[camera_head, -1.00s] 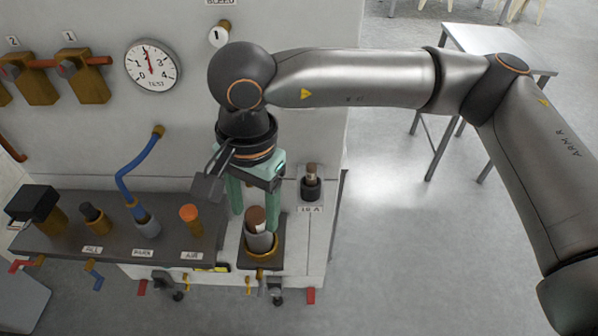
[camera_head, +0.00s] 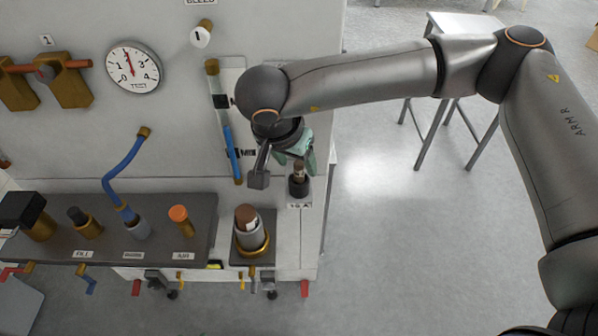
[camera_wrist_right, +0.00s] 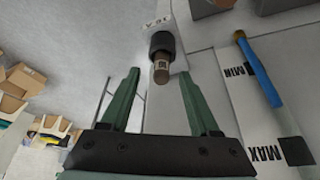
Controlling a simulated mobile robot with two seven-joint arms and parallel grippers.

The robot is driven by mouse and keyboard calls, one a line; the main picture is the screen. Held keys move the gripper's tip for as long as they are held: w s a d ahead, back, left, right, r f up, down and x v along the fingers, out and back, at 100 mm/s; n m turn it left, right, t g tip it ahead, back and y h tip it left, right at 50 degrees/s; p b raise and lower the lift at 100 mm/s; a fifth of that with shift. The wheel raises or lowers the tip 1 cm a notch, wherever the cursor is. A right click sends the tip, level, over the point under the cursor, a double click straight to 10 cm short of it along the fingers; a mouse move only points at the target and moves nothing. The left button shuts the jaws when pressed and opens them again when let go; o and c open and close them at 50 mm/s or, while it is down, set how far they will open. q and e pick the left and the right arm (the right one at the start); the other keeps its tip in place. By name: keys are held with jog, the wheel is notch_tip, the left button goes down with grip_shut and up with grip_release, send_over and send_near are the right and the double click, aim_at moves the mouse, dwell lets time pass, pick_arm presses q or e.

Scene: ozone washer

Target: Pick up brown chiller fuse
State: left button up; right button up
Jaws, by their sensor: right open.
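A small brown fuse (camera_head: 299,170) with a pale band stands upright in a black holder (camera_head: 299,187) above a "15 A" label, at the right end of the machine. In the right wrist view the fuse (camera_wrist_right: 161,68) is ahead, between the lines of the two fingers, its holder (camera_wrist_right: 162,43) behind it. My right gripper (camera_head: 300,152) is open and empty, its green fingers apart and close to the fuse. I see no contact. My arm and wrist hide part of the gripper in the head view. My left gripper is out of view.
A grey cylinder with a brown top (camera_head: 247,222) stands in a brass socket left of the fuse. A blue level tube (camera_head: 231,150) is on the wall behind. An orange-topped plug (camera_head: 180,218) and blue bent pipe (camera_head: 124,172) stand farther left.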

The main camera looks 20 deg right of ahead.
aim_at(298, 165)
jog(key=shift+p+x, duration=0.3)
jog(key=shift+x, duration=1.6)
jog(key=shift+w, duration=0.15)
grip_shut()
jog(key=shift+r, duration=0.1)
